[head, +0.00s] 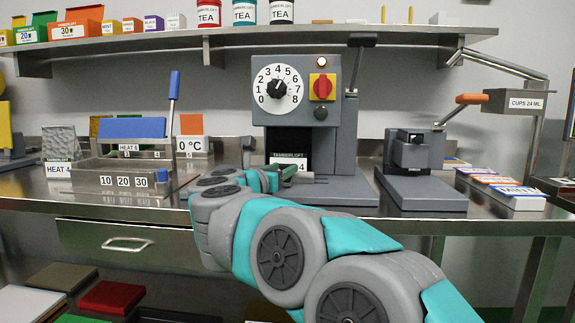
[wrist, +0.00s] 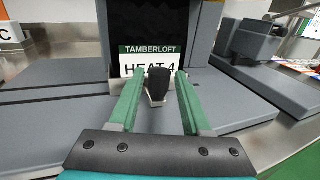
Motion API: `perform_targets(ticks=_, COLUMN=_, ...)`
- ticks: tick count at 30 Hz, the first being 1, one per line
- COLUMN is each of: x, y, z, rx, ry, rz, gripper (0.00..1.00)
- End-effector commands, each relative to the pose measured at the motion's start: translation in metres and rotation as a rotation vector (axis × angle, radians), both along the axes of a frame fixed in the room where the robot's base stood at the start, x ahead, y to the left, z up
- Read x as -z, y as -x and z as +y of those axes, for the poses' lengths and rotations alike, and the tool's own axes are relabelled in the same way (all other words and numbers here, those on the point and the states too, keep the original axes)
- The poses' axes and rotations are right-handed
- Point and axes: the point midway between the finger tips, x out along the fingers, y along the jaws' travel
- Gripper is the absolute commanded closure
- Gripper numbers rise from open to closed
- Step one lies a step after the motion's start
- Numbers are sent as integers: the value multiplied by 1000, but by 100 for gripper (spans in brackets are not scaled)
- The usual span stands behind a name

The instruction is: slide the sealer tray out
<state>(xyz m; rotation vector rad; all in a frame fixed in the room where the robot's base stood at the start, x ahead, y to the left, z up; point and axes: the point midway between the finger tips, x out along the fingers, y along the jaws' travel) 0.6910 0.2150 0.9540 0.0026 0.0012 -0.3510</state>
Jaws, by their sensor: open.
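The sealer is a grey machine (head: 340,130) with a numbered dial and a red switch, standing mid-counter. Low on its front, a plate labelled TAMBERLOFT HEAT 4 (wrist: 135,68) sits below a dark opening (wrist: 150,22); I take it for the tray front. A black knob (wrist: 158,80) on a pale bracket sticks out from it toward me. My gripper (wrist: 157,92) is open, its two green fingers on either side of the knob, with gaps visible. In the head view my gripper (head: 290,180) is low at the sealer's front and partly hides the plate.
A second grey press (head: 415,165) with an orange-handled lever stands right of the sealer. A metal tray unit (head: 120,178) with blue parts stands left. A shelf (head: 150,42) with tins and boxes runs above. A drawer (head: 125,243) is under the counter.

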Motion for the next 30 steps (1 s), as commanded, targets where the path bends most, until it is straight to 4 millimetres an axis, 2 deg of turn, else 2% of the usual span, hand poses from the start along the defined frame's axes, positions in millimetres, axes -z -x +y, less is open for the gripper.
perform_targets(ticks=6, x=-1, y=-23, z=-8, rx=-2, ry=2, rz=1, gripper=52)
perform_targets(ticks=17, x=0, y=-27, z=-10, rx=-3, ry=3, rz=0, gripper=52)
perform_targets(ticks=30, x=-1, y=-27, z=-9, rx=-3, ry=2, rz=0, gripper=100)
